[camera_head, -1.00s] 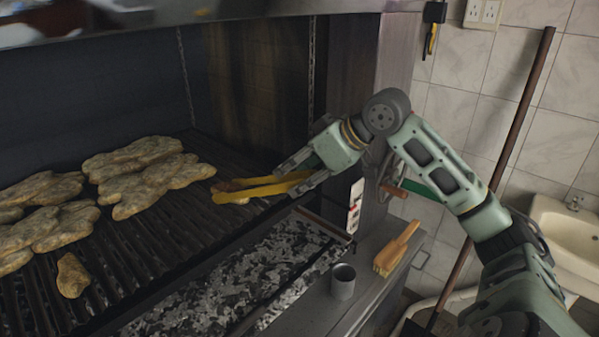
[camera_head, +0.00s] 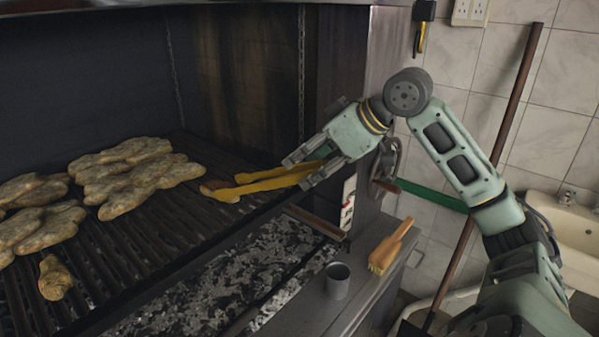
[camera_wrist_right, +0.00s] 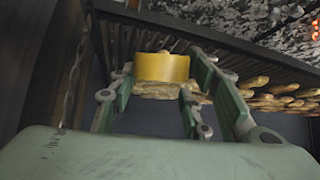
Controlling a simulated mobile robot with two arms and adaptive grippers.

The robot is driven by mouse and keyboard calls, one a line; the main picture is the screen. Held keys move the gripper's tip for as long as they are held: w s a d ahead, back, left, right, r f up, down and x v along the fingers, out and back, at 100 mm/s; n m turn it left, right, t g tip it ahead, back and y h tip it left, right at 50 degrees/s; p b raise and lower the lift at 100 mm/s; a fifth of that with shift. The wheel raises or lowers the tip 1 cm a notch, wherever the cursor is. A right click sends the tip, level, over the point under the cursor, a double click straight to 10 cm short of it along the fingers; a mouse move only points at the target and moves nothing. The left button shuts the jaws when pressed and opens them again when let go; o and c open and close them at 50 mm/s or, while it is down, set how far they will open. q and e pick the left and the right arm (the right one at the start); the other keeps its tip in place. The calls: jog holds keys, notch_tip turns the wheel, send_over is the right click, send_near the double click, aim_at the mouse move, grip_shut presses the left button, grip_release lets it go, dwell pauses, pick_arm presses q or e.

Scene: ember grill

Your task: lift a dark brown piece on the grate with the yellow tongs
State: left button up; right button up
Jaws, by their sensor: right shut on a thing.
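My right gripper (camera_head: 318,163) is shut on the yellow tongs (camera_head: 270,182) and holds them out over the right part of the grate (camera_head: 165,225). The tongs point left, with two arms that stand apart at the tips. A small dark brown piece (camera_head: 211,186) shows at the tips, partly covered by them. I cannot tell whether the tongs pinch it or whether it is clear of the bars. In the right wrist view a yellow part of the tongs (camera_wrist_right: 162,67) spans between my fingers. My left gripper is not in view.
Several large pale browned pieces (camera_head: 130,175) lie on the left of the grate, with a smaller one (camera_head: 55,278) near the front. Ash and coals (camera_head: 225,285) lie below.

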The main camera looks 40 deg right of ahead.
jog(key=v, duration=1)
jog(key=shift+r+p, duration=0.4)
jog(key=shift+r, duration=0.05)
jog(key=shift+d, duration=0.15)
jog(key=s+d+b, duration=0.1)
jog(key=s+b, duration=0.9)
jog(key=s, duration=0.3)
jog(key=s+d+b, duration=0.2)
jog(key=s+b, duration=0.8)
jog(key=s, duration=0.4)
jog(key=shift+d+b, duration=0.35)
jog(key=shift+b, duration=0.05)
